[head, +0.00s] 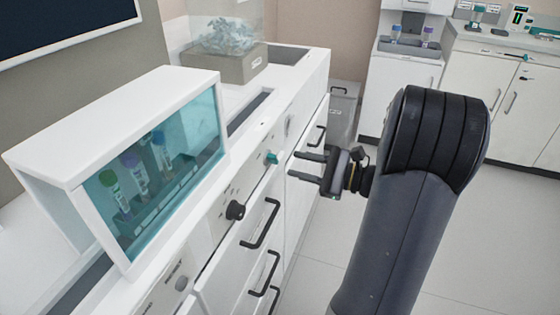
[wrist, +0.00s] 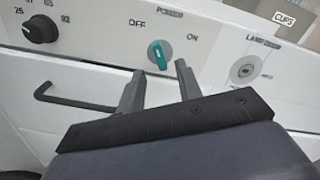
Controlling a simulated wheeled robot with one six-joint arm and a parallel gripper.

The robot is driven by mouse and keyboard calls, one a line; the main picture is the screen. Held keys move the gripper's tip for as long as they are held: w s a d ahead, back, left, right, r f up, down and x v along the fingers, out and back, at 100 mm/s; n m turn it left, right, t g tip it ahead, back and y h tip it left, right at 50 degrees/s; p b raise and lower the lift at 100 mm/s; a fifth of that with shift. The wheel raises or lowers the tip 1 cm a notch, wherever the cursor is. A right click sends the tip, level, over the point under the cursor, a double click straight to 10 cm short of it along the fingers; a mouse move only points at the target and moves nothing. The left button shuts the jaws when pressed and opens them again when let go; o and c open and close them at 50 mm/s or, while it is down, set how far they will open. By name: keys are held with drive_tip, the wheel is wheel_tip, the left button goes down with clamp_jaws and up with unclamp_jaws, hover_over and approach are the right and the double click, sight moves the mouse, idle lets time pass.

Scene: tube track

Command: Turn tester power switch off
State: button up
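The power switch is a teal knob (wrist: 158,55) on a light panel, with "OFF" printed at its left and "ON" at its right. Its grip stands near upright, its top leaning slightly left; I cannot tell which setting this is. In the head view the knob (head: 271,157) sits on the front of the white tester counter. My gripper (head: 298,165) is in front of the knob, with a gap between them. In the wrist view my gripper (wrist: 159,70) is open and empty, and the knob shows between and beyond its fingertips.
A black dial (wrist: 40,29) is left of the switch and a round lamp-panel lock (wrist: 245,71) is right. A black drawer handle (wrist: 75,98) juts out below. A glass-fronted case (head: 165,155) with tubes stands on the counter. Open floor (head: 500,240) lies at right.

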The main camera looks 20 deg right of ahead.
sight(277, 160)
drive_tip(key=shift+x, duration=2.7)
drive_tip(key=shift+c, duration=0.2)
clamp_jaws()
